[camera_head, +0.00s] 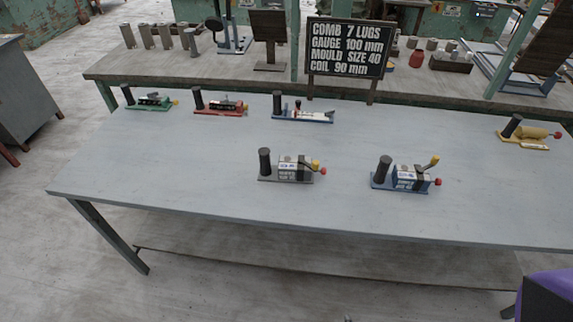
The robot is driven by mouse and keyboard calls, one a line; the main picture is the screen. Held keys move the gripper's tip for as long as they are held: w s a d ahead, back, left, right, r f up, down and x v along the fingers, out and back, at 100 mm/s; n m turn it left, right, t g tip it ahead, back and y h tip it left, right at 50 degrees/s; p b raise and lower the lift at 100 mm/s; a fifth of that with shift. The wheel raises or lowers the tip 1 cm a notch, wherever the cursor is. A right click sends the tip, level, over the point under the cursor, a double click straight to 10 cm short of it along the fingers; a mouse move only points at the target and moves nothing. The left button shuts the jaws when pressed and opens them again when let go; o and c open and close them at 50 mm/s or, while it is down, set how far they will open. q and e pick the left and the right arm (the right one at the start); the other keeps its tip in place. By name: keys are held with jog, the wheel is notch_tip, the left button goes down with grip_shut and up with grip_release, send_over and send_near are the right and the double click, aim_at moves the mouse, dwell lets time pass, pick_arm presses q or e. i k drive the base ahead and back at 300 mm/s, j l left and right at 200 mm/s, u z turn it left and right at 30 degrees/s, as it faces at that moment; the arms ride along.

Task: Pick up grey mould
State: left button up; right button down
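A grey device, which looks like the grey mould (292,170), stands on the table near the middle of the front half. It has a grey base, a black upright handle at its left, a pale labelled block, and a yellow and a red knob at its right. A similar device with a blue base (408,179) stands to its right, apart from it. The label print is too small to read. Neither of my grippers is in view.
The grey table (190,165) has wide free room around both devices. Green (150,101), red (222,106) and blue (302,116) tools line its back left; a yellow one (527,134) is at right. A black sign (347,47) reads "MOULD SIZE 40" among other lines.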

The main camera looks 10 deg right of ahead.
aim_at(288, 170)
jog(key=k+l, duration=0.15)
jog(key=l, duration=0.2)
jog(key=k+l, duration=0.15)
jog(key=l, duration=0.2)
jog(key=k+l, duration=0.15)
jog(key=l, duration=0.2)
